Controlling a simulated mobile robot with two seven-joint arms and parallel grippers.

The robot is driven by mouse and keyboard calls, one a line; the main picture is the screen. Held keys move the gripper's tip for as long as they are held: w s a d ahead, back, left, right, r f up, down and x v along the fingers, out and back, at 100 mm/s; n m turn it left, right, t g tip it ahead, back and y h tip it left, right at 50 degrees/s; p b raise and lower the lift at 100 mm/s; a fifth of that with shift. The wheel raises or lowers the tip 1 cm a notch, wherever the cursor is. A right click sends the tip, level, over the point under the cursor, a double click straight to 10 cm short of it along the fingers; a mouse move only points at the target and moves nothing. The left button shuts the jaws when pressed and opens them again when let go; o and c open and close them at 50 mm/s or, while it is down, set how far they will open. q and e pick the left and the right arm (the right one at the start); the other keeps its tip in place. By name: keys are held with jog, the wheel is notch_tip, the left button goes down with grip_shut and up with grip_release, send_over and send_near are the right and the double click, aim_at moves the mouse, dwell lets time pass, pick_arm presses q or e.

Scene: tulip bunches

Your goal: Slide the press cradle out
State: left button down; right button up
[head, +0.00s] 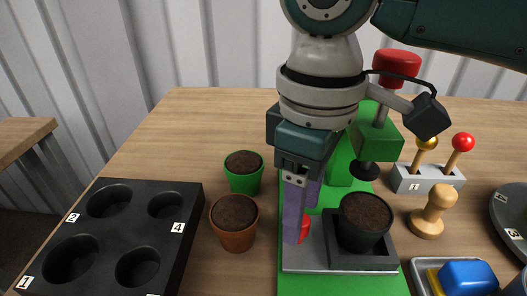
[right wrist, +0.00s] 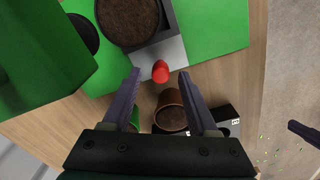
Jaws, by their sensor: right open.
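The press cradle (head: 304,258) is a grey plate with a dark square holder, on the green press base (head: 340,285). A dark pot of soil (head: 367,222) sits in the holder. The cradle's red knob (right wrist: 160,71) sticks out on its left side, partly hidden by a finger in the head view. My right gripper (head: 302,228) points down at the knob. Its purple fingers are open, one on each side of the knob, with visible gaps in the right wrist view (right wrist: 160,74). A dark finger at that view's right edge appears to be my left gripper's; its jaws are not clear.
A green pot (head: 243,173) and a brown pot (head: 234,222) stand close left of the cradle. A black tray (head: 190,205) with round wells lies further left. The green press head (head: 376,140), a lever box (head: 428,181) and a wooden stamp (head: 431,215) are to the right.

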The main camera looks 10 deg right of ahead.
jog(key=shift+f, duration=0.75)
grip_shut()
dwell(0.9)
